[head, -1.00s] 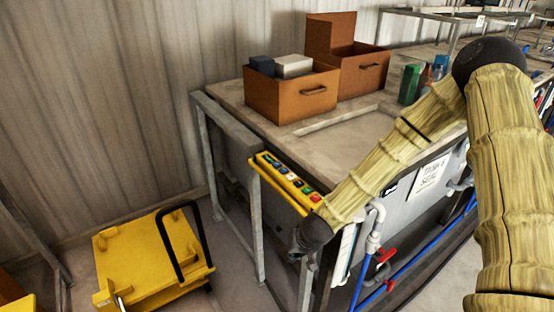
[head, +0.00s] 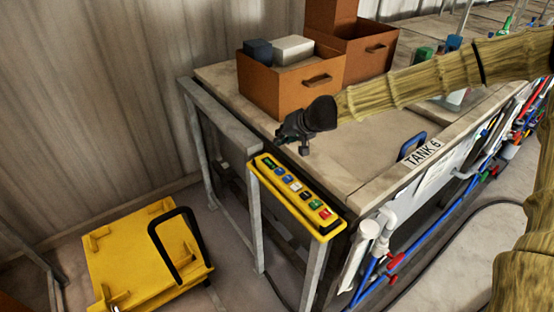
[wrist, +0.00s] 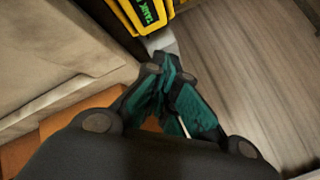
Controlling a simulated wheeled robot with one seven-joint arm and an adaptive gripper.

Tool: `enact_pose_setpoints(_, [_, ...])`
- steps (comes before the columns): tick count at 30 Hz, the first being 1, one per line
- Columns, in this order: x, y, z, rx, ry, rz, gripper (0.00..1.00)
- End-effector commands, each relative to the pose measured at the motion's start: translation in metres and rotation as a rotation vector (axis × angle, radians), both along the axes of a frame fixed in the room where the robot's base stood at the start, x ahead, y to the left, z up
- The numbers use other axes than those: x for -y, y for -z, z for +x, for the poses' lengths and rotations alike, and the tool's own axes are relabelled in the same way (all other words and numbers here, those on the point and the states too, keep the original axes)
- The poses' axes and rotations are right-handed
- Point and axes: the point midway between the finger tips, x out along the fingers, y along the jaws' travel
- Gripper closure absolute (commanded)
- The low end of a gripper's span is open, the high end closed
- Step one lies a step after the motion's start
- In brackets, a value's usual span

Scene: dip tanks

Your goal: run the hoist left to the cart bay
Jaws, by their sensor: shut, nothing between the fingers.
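A yellow control box (head: 297,196) with a row of several coloured buttons is fixed at the end of the tank bench. A red button (head: 325,213) is at its near end and a green-marked one (head: 268,163) at its far end. My gripper (head: 281,140) is shut and empty, just beyond the far end of the box, apart from it in the picture. In the wrist view, the closed teal fingers (wrist: 168,78) point toward the box's end (wrist: 138,10), where a green label shows. A yellow cart (head: 140,255) with a black handle stands on the floor at lower left. I cannot make out the hoist.
Brown boxes (head: 286,92) stand on the bench behind my gripper; the front one holds a dark block and a white block. The bench edge carries a "TANK 6" label (head: 422,150). Pipes and red valves (head: 395,262) run below it. Floor between cart and bench is clear.

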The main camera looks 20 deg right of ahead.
Motion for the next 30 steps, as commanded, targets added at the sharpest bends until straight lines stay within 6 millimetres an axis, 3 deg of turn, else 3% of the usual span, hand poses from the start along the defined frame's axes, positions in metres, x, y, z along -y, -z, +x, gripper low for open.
enact_pose_setpoints(6, [0.009,-0.008,-0.015,0.012,0.011,0.002,1.0])
enact_pose_setpoints(11, [0.014,-0.006,-0.015,0.011,0.018,0.002,1.0])
enact_pose_setpoints(18, [0.012,0.011,-0.001,-0.002,0.016,0.001,1.0])
enact_pose_setpoints(30, [0.012,0.044,-0.001,-0.003,0.016,0.001,1.0])
